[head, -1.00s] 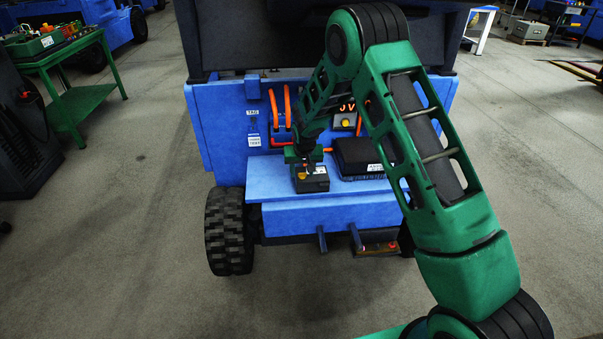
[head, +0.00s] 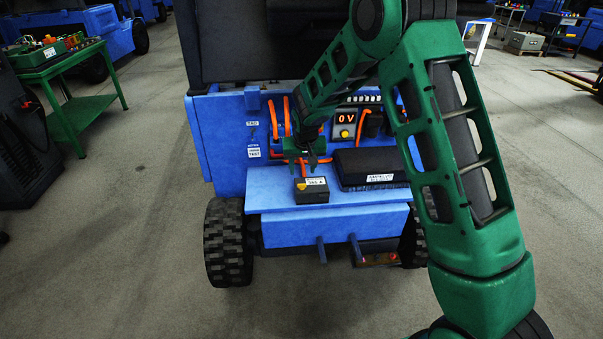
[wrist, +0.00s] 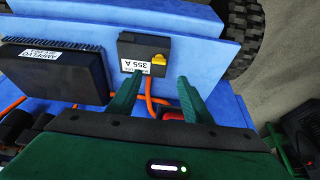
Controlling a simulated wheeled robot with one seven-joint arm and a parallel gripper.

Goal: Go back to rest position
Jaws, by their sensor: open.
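My gripper (head: 305,165) is open and empty in the head view, a little above and behind a small dark box (head: 316,193) with a yellow knob. In the wrist view its two green fingers (wrist: 158,100) are spread apart. The small box (wrist: 141,50) lies beyond the fingertips there, with a label reading 355 A. The box sits on the blue shelf (head: 265,190) of the blue vehicle, apart from the fingers. My green arm reaches in from the right and hides part of the vehicle.
A larger black finned box (head: 368,163) stands on the shelf to the right. Orange cables (head: 286,118) and a display reading 0 V (head: 346,117) are on the panel behind. A green table (head: 68,105) stands at the left. The floor in front is clear.

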